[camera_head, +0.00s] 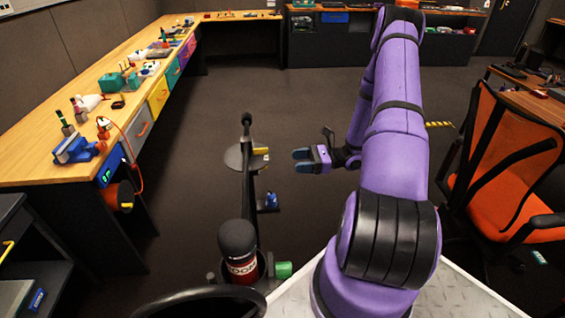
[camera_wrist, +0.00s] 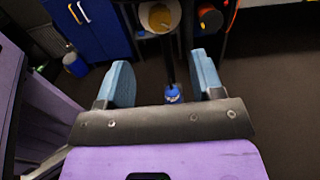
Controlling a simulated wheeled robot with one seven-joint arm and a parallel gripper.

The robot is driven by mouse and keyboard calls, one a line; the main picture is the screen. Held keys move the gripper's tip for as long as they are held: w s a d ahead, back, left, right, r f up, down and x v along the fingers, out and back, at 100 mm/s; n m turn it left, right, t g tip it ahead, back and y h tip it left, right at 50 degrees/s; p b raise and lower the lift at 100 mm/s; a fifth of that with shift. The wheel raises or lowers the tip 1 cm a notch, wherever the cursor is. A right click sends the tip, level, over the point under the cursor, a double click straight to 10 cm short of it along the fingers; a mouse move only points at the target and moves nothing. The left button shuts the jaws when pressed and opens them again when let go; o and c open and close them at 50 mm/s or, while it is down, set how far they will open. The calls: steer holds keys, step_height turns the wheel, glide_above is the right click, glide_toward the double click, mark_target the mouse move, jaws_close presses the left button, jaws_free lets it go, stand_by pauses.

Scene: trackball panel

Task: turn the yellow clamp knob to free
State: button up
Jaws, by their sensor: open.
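A small yellow piece (camera_head: 261,151), which looks like the clamp knob, sits at the right edge of a round grey plate (camera_head: 232,158) on a dark upright stand in the head view. In the wrist view a yellow shape (camera_wrist: 160,18) shows at the top edge, on a pale round plate; its setting is too small to read. My gripper (camera_head: 301,160) is to the right of the yellow piece and apart from it.
A long wooden workbench (camera_head: 105,78) runs along the left. An orange chair (camera_head: 500,180) stands right. Dark floor lies open beyond.

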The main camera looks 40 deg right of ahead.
steer(key=w+a+n, duration=0.1)
steer(key=w+a, duration=0.1)
steer(key=a, duration=0.1)
steer(key=w+a+n, duration=0.1)
steer(key=w+a, duration=0.1)
steer(key=a, duration=0.1)
steer(key=w+a+n, duration=0.1)
steer(key=w+a, duration=0.1)
steer(key=a, duration=0.1)
steer(key=shift+w+a, duration=0.1)
steer(key=shift+a, duration=0.1)
stand_by(0.3)
steer(key=c, duration=0.9)
